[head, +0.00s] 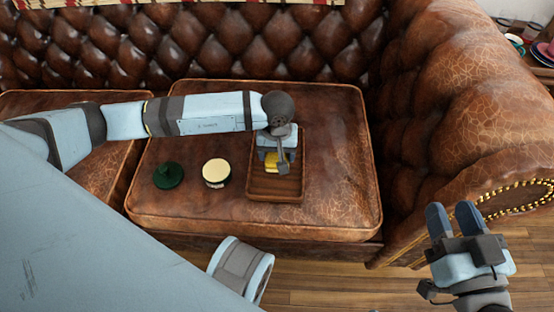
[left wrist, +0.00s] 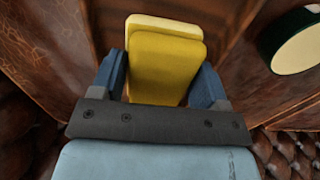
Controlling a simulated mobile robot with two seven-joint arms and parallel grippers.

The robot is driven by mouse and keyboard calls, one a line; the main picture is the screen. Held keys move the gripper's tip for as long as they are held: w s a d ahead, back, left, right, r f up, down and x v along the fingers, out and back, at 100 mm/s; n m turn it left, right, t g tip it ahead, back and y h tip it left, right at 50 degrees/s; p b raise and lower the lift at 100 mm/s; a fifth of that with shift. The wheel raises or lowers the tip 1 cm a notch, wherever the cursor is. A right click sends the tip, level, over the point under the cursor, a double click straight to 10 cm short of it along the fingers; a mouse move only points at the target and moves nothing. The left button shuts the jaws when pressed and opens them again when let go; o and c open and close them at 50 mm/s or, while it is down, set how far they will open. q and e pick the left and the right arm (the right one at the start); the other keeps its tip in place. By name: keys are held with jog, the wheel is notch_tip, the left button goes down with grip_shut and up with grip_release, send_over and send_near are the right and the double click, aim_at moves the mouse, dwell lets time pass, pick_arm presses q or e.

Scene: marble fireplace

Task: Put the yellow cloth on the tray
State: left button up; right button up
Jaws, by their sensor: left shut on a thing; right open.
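The yellow cloth (left wrist: 165,62) is a folded block between the two blue fingers of my left gripper (left wrist: 163,82) in the left wrist view. In the head view a bit of the cloth (head: 272,162) shows below my left gripper (head: 275,160), which is shut on it. The wooden tray (head: 275,188) lies on the sofa cushion, and the cloth is over or in it; I cannot tell whether it touches the bottom. My right gripper (head: 453,220) is open and empty at the lower right, over the floor.
A cream-topped round tin (head: 216,172) and a dark green lidded object (head: 168,175) stand on the cushion left of the tray. The brown leather sofa's armrest (head: 455,110) rises at the right. The cushion right of the tray is clear.

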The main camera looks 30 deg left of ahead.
pick_arm(q)
notch_tip(320, 180, down, 2)
jog(key=shift+f, duration=0.1)
jog(key=shift+f+b, duration=0.25)
jog(key=shift+b, duration=0.1)
jog(key=shift+r, duration=0.1)
jog(key=shift+f, duration=0.2)
jog(key=o, duration=0.8)
pick_arm(e)
jog(key=shift+w+d+r+n+t, duration=0.1)
jog(key=shift+w+d+n+t, duration=0.2)
jog(key=shift+n, duration=0.2)
